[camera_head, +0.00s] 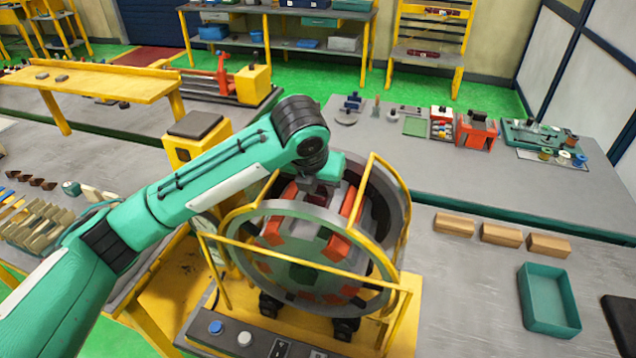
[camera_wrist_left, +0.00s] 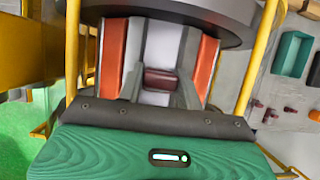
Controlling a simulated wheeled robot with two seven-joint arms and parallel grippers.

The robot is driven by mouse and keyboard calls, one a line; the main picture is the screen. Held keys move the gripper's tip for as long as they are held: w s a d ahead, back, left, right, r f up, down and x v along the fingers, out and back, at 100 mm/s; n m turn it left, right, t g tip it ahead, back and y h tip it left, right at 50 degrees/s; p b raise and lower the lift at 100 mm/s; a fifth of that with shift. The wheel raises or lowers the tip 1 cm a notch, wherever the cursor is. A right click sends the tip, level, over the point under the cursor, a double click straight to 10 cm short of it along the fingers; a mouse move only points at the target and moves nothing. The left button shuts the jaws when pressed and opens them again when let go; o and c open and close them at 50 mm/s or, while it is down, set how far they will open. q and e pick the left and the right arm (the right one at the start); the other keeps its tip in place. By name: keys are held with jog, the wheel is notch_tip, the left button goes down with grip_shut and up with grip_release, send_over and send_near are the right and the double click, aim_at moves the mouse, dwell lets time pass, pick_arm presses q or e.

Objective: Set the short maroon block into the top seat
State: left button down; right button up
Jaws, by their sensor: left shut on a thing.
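My left gripper (camera_head: 322,190) reaches into the top of the round stator (camera_head: 262,222) from above. In the left wrist view, its grey fingers (camera_wrist_left: 160,82) are shut on the short maroon block (camera_wrist_left: 161,78). The block lies across between the fingertips, over the pale top seat (camera_wrist_left: 162,44), which has an orange-red piece on each side. The fingers hide part of the seat, and I cannot tell whether the block touches its floor. In the head view the gripper and arm largely hide the block. My right gripper is in neither view.
A yellow frame (camera_head: 372,276) surrounds the stator. To the right, the grey table holds several tan blocks (camera_head: 501,234) and an empty green tray (camera_head: 549,300). Another bench (camera_head: 390,165) with small parts stands behind. Rows of blocks (camera_head: 38,222) lie at the left.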

pick_arm(q)
jog(key=shift+f, duration=0.1)
jog(key=c, duration=0.9)
grip_release()
jog(key=shift+o, duration=0.2)
jog(key=shift+f, duration=0.1)
jog(key=b+v, duration=0.4)
jog(key=v, duration=1)
